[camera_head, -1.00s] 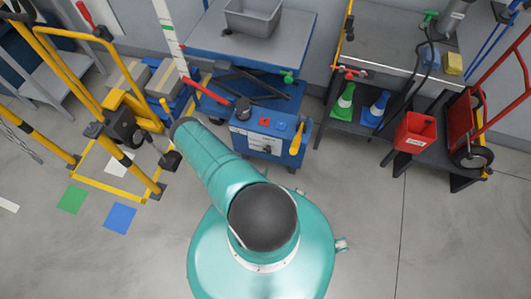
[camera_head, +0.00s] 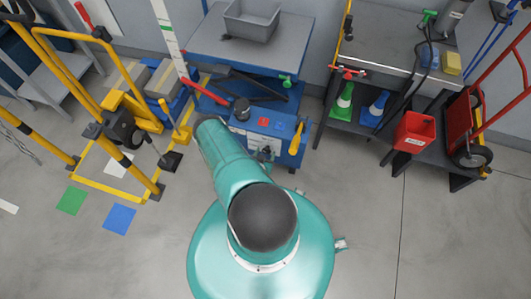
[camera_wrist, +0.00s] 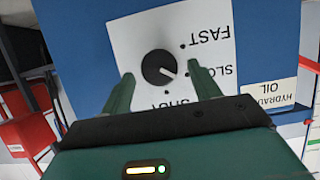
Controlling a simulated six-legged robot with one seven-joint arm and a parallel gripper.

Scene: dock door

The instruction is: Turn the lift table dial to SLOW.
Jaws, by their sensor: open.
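The lift table dial (camera_wrist: 156,62) is a round black knob on a white label plate (camera_wrist: 130,35) on the blue panel. The plate's words appear upside down in the wrist view: FAST at upper right, SLOW partly covered at right, and a partly hidden word below. The dial's pale pointer mark points to the right and slightly down. My gripper (camera_wrist: 160,75) is open, with one finger on each side of the dial. I cannot tell whether the fingers touch it. In the head view, my gripper (camera_head: 265,154) is at the front of the blue lift table (camera_head: 290,150), hiding the dial.
The panel top carries a red button (camera_head: 263,121) and a yellow lever (camera_head: 297,136). A grey bin (camera_head: 250,22) stands on the table's platform. The foreground floor is open.

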